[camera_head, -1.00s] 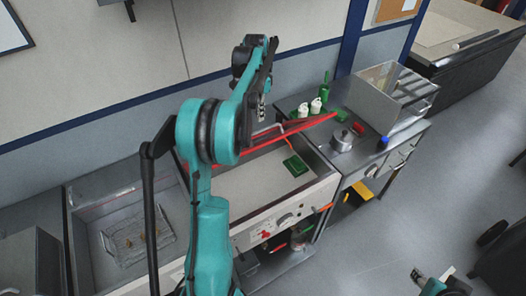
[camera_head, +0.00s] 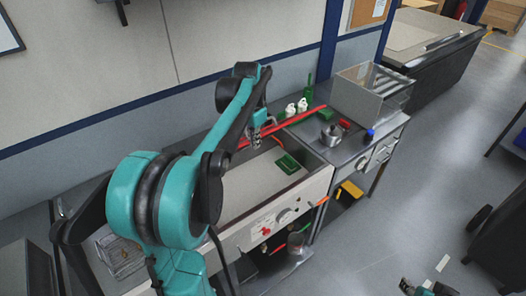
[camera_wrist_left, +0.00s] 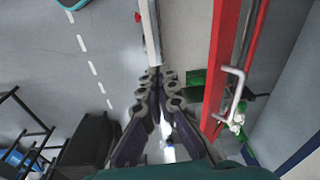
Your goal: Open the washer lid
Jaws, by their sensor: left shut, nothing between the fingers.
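The washer (camera_head: 232,240) is a pale, open-topped basin with a control panel on its front. Its red-edged lid (camera_head: 300,117) shows as a long red strip along the back of the basin, seen nearly edge-on, so its exact angle is unclear. The basin's inside is visible in front of it. In the left wrist view the lid's red edge (camera_wrist_left: 219,70) runs down the right side, with a bent pale handle (camera_wrist_left: 236,92) on it. My left gripper (camera_head: 257,143) points down near the lid, shut and empty; its fingers (camera_wrist_left: 160,78) are left of the handle, apart from it. My right gripper (camera_head: 415,288) is partly cut off.
A green block (camera_head: 288,163) lies in the basin. The side bench right of the washer holds white bottles (camera_head: 296,107), a metal pot (camera_head: 331,135), a blue-capped item (camera_head: 369,135) and a clear-sided box (camera_head: 365,95). The wall is close behind; open floor lies in front.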

